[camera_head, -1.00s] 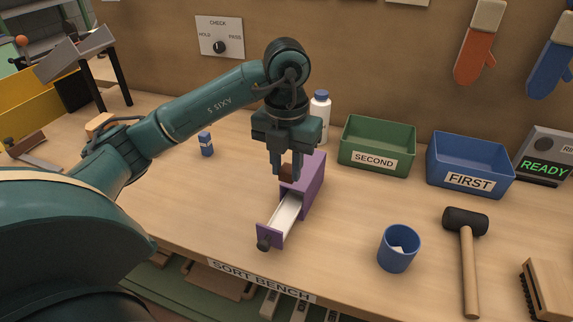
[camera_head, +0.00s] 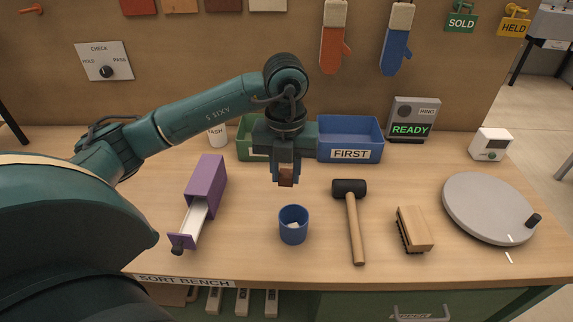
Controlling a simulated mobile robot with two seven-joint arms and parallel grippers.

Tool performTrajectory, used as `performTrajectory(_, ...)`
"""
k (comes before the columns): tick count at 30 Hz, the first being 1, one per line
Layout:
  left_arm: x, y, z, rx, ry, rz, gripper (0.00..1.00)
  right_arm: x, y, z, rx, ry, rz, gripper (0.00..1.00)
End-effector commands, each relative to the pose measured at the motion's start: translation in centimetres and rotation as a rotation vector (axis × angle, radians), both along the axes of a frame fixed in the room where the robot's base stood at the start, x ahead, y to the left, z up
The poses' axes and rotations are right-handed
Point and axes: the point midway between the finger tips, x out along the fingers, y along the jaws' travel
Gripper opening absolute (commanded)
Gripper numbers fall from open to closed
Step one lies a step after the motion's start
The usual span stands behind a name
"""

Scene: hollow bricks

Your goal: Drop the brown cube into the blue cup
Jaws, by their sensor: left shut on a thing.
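My left gripper (camera_head: 286,181) is shut on the brown cube (camera_head: 286,177) and holds it in the air above the bench. The blue cup (camera_head: 293,228) stands upright on the bench, below the gripper in the picture and nearer the front edge. Something small and white (camera_head: 293,225) lies inside the cup. The cube is above and apart from the cup. My right gripper is not in view.
A purple box (camera_head: 208,178) with its drawer (camera_head: 190,224) pulled out stands left of the cup. A mallet (camera_head: 350,200), a brush (camera_head: 414,229) and a grey round plate (camera_head: 487,206) lie to the right. The blue bin (camera_head: 349,140) and green bin (camera_head: 243,140) stand behind.

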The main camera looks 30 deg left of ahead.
Motion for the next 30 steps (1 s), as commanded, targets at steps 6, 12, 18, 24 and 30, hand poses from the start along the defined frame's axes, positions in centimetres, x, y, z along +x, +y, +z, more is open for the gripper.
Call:
performTrajectory(6, 0.0, 0.0, -1.2, 0.001, 0.002, 0.003, 0.04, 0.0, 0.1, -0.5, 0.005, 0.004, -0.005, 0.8)
performTrajectory(12, -0.1, 0.0, -3.7, 0.001, 0.003, 0.002, 0.04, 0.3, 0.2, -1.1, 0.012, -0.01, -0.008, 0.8)
performTrajectory(18, 0.0, 0.0, -5.7, 0.001, 0.0, 0.001, 0.04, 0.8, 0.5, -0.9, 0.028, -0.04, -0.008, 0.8)
performTrajectory(24, 0.0, 0.0, -6.1, 0.0, 0.0, 0.001, 0.04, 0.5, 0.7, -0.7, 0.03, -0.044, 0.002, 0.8)
performTrajectory(30, 0.0, 0.0, -6.0, 0.0, 0.0, 0.001, 0.3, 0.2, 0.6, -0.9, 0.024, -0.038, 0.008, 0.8)
